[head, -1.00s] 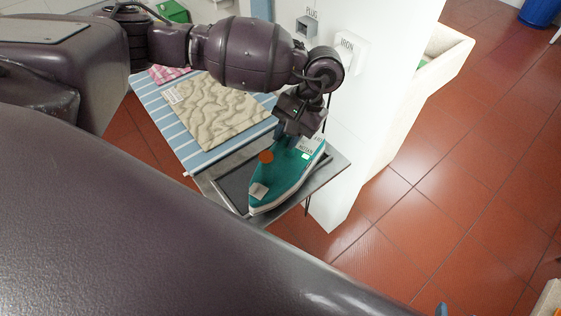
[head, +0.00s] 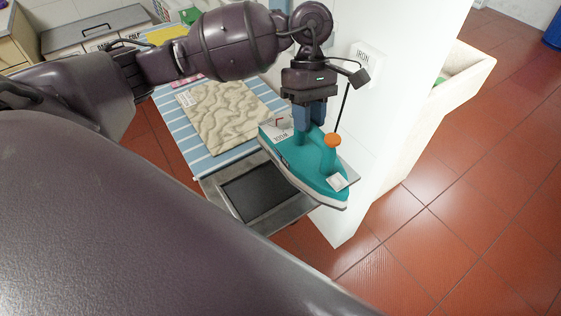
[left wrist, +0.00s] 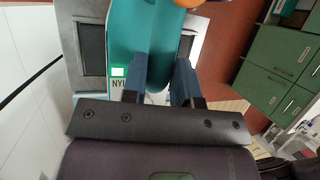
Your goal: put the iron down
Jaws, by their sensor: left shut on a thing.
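The teal iron (head: 316,174) with an orange knob and white sole edge is in the grip of my left gripper (head: 309,132). It is over the right side of the metal stand (head: 213,190), its pointed end toward the lower right. The stand's dark recessed plate (head: 252,194) is largely uncovered. The iron appears raised above the stand, but the gap under it is hidden. In the left wrist view the iron (left wrist: 150,35) lies between the two blue fingers of the left gripper (left wrist: 160,80). My right gripper is not in view.
A white wall pillar (head: 385,110) labelled "IRON" stands close on the right. Red floor tiles (head: 450,210) are clear beyond it.

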